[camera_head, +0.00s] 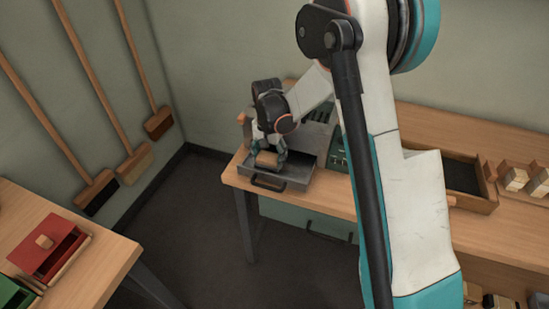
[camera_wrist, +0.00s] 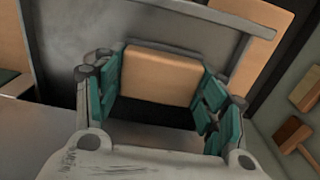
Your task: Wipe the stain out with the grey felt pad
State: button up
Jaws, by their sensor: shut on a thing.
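My gripper (camera_head: 267,150) is shut on a tan block (camera_head: 266,159). In the wrist view the block (camera_wrist: 160,75) sits between the teal finger pads, with a dark side below its tan face. I cannot tell whether this block is the grey felt pad. The gripper holds it over a shallow grey metal tray (camera_head: 297,172) with a dark front handle, on the wooden bench. Whether the block touches the tray floor is not clear. No stain can be made out; the gripper and block hide part of the tray.
The wooden bench (camera_head: 484,246) runs right, with a dark-lined wooden tray (camera_head: 487,207) and pale blocks (camera_head: 514,178). A green box (camera_head: 338,150) stands right of the grey tray. Brooms (camera_head: 158,122) lean on the left wall. A red box (camera_head: 32,240) is on the left table.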

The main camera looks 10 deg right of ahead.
jog(key=shift+w+a+r, duration=0.1)
dwell(0.3)
jog(key=shift+r, duration=0.25)
jog(key=shift+r+p, duration=1.75)
jog(key=shift+r, duration=0.9)
jog(key=shift+r, duration=0.1)
jog(key=shift+r+p, duration=0.85)
jog(key=shift+r, duration=0.6)
jog(key=shift+f, duration=0.15)
jog(key=shift+f+b, duration=2.5)
jog(key=shift+f, duration=0.95)
jog(key=shift+f+b, duration=0.65)
jog(key=shift+f, duration=0.3)
